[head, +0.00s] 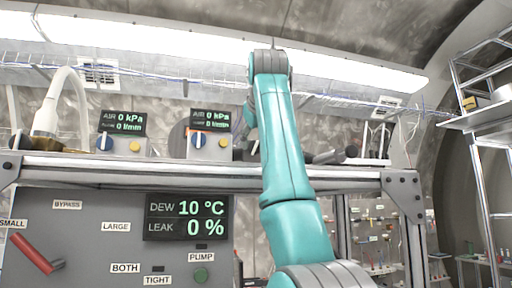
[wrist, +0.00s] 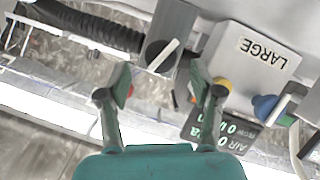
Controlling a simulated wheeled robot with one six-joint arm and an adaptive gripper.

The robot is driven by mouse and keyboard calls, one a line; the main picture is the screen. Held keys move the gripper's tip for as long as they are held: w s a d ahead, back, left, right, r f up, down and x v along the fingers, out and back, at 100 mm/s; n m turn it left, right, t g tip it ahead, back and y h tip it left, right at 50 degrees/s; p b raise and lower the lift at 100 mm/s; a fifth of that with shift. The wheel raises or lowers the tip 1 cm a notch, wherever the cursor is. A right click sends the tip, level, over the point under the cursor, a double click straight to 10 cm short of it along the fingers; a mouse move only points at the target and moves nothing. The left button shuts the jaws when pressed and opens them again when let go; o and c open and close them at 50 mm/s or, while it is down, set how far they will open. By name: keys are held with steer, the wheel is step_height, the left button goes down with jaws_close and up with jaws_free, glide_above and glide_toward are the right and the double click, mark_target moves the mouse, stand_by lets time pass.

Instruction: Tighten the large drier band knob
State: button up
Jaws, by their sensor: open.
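In the wrist view a white box labelled LARGE (wrist: 252,55) appears upside down, with a blue knob (wrist: 268,108) and a yellow button (wrist: 221,86). Left of it a round dark knob (wrist: 158,58) with a pale bar across it sits at the end of a grey block (wrist: 176,22); it looks like the band knob, though I cannot be sure. My gripper (wrist: 161,80) is open and empty, its fingers spread either side below that dark knob, apparently not touching it. In the head view my arm hides the gripper.
A ribbed black hose (wrist: 95,25) runs left from the dark knob. A small air display (wrist: 222,130) is close to my right finger. The front panel display (head: 187,217) reads DEW 10 °C, LEAK 0 %. A red lever (head: 37,253) points towards SMALL. A metal rack (head: 485,130) stands at right.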

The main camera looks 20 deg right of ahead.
steer(key=shift+x, duration=2.05)
steer(key=c, duration=1.1)
